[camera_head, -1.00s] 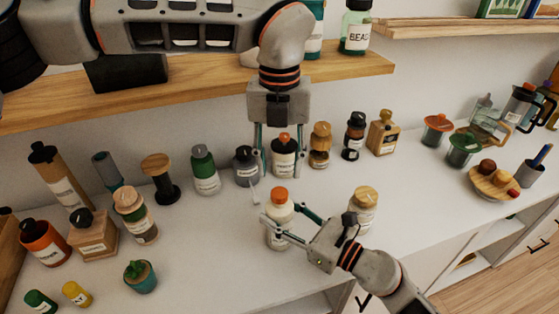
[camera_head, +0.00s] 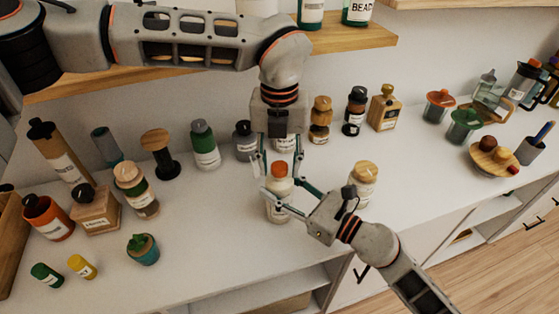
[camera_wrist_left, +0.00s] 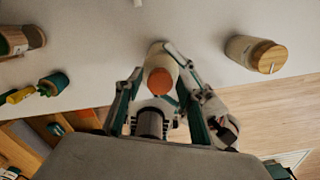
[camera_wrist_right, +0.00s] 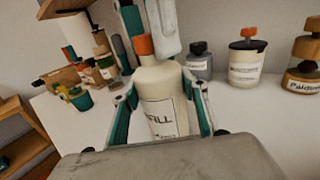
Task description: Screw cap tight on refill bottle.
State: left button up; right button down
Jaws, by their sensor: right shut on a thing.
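The refill bottle (camera_head: 278,209) is cream-coloured and stands upright on the white counter, with an orange cap (camera_head: 279,170) on its neck. The cap also shows in the left wrist view (camera_wrist_left: 160,82) and the right wrist view (camera_wrist_right: 143,44); I cannot tell how tight it sits. My right gripper (camera_head: 283,203) is shut on the bottle's body from the front right. A label ending in "FILL" shows between its fingers. My left gripper (camera_head: 277,163) points down above the bottle, fingers apart, with the cap roughly between the fingertips and no clear contact.
A wooden-lidded jar (camera_head: 363,184) stands close right of the bottle. Several bottles line the back, including a green one (camera_head: 205,146) and a dark one (camera_head: 245,141). A small potted cactus (camera_head: 142,249) stands at front left. A wooden shelf (camera_head: 340,38) hangs above.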

pick_arm(q)
grip_shut()
jog(key=m, duration=1.2)
jog(key=shift+o, duration=1)
grip_release()
jog(key=shift+r, duration=0.1)
